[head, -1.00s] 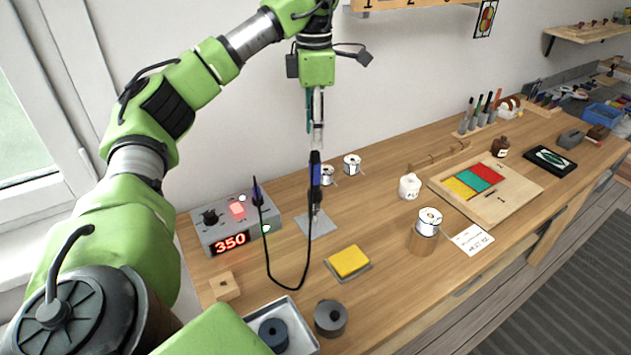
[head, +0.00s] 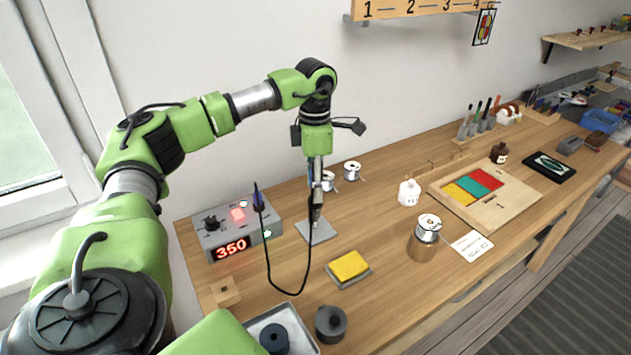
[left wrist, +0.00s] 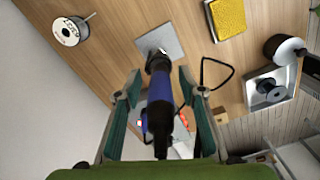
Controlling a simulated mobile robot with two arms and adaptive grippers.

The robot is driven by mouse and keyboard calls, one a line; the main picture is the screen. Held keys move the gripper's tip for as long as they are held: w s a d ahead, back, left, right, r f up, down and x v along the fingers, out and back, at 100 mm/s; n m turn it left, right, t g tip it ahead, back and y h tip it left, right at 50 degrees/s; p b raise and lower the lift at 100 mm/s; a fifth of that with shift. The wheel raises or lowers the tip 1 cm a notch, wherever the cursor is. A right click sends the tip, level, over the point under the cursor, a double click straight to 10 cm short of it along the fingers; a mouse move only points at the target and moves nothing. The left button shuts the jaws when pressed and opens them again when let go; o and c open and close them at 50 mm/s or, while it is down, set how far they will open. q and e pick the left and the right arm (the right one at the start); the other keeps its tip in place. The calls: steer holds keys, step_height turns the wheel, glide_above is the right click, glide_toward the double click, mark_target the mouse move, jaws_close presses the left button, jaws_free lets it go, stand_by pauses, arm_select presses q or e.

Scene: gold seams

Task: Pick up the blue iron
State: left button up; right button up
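The blue iron stands upright, with its blue handle (left wrist: 160,92) between the fingers of my left gripper (left wrist: 160,92) in the left wrist view. Gaps show on both sides of the handle, so the gripper is open around it and not closed on it. In the head view my left gripper (head: 316,172) points straight down over the iron's place; its fingers hide most of the handle. The iron's lower dark part (head: 317,214) shows just below the fingers, above a grey square plate (head: 325,233). A black cord loops from the iron. My right gripper is not in view.
A grey station (head: 218,240) reading 350 stands left of the iron. A tray (head: 305,341) and a dark round pot (head: 330,324) are at the front edge.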

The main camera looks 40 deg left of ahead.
arm_select(q)
steer(key=shift+f, duration=0.15)
jaws_close()
